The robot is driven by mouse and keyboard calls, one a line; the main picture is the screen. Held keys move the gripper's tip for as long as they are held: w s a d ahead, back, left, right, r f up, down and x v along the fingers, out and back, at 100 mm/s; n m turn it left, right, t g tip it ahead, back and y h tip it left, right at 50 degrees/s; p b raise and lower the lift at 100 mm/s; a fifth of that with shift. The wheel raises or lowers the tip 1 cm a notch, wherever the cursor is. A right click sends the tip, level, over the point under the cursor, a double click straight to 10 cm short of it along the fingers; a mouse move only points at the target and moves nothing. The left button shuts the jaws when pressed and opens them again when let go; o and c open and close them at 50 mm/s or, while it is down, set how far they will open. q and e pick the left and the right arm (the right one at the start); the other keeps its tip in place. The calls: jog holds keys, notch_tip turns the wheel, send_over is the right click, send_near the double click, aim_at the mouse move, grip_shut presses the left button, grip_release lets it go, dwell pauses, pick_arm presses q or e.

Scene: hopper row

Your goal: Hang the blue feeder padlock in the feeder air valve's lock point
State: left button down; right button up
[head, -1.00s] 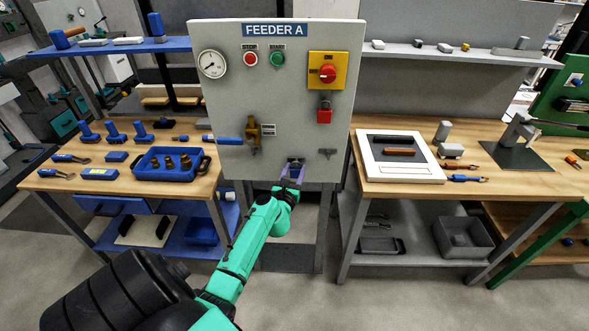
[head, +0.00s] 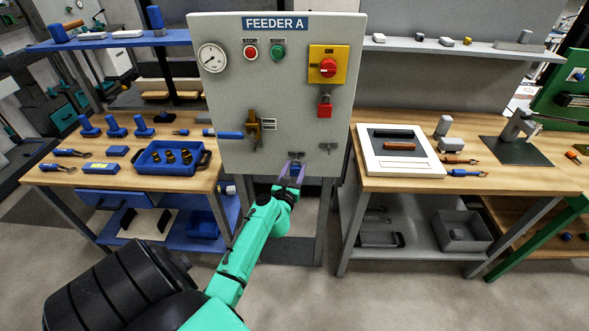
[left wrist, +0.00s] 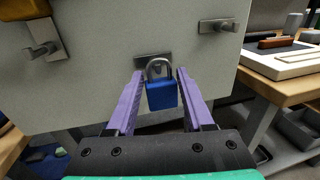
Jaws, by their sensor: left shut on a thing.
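The blue feeder padlock (left wrist: 161,94) is between the purple fingers of my left gripper (left wrist: 160,76), which is shut on it. Its grey shackle points up. In the head view my left gripper (head: 291,170) is at the panel's lower edge. The shackle overlaps a small metal hook plate (left wrist: 140,62) in the wrist view; I cannot tell whether they touch or are linked. My right gripper is not in view.
The FEEDER A panel (head: 225,100) carries a gauge, buttons and a yellow switch (head: 328,63) with a red padlock (head: 324,107) below it. Other hook plates flank the middle one, including one at right (head: 327,147). Benches with tools stand on both sides.

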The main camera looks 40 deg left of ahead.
pick_arm(q)
jog(key=shift+v, duration=1.05)
jog(key=shift+w+d, duration=0.1)
jog(key=shift+d, duration=0.1)
jog(key=c, duration=1)
grip_release()
grip_shut()
